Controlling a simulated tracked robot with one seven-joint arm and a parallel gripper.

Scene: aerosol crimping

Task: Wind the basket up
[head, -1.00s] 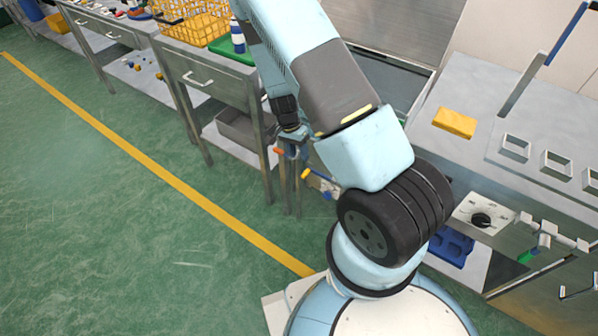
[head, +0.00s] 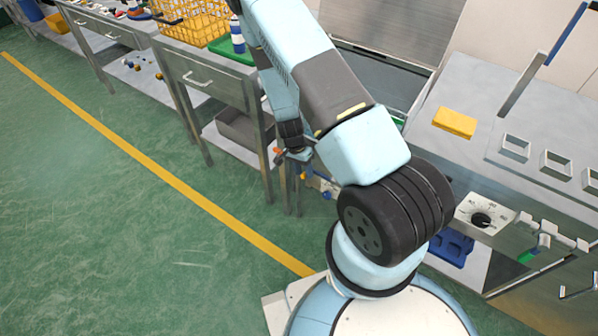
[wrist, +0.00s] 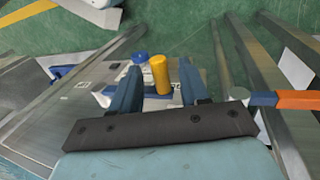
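My gripper (wrist: 159,70) is open, with one blue finger on each side of an upright yellow handle (wrist: 160,76). Small gaps show between the handle and both fingers, so it is not clamped. The handle stands by a blue bar and a blue knob (wrist: 139,57) on a pale panel. In the head view my gripper (head: 296,157) is low beside the bench leg, and the yellow handle (head: 303,176) is partly hidden. A yellow wire basket (head: 190,22) stands on the bench at the top; I cannot tell if it is the task's basket.
An orange-ended bar (wrist: 285,100) lies right of my gripper in the wrist view. Metal bench legs (head: 264,160) stand close by. A dial box (head: 482,217) and a yellow block (head: 455,122) are at the right. The green floor (head: 110,220) at the left is clear.

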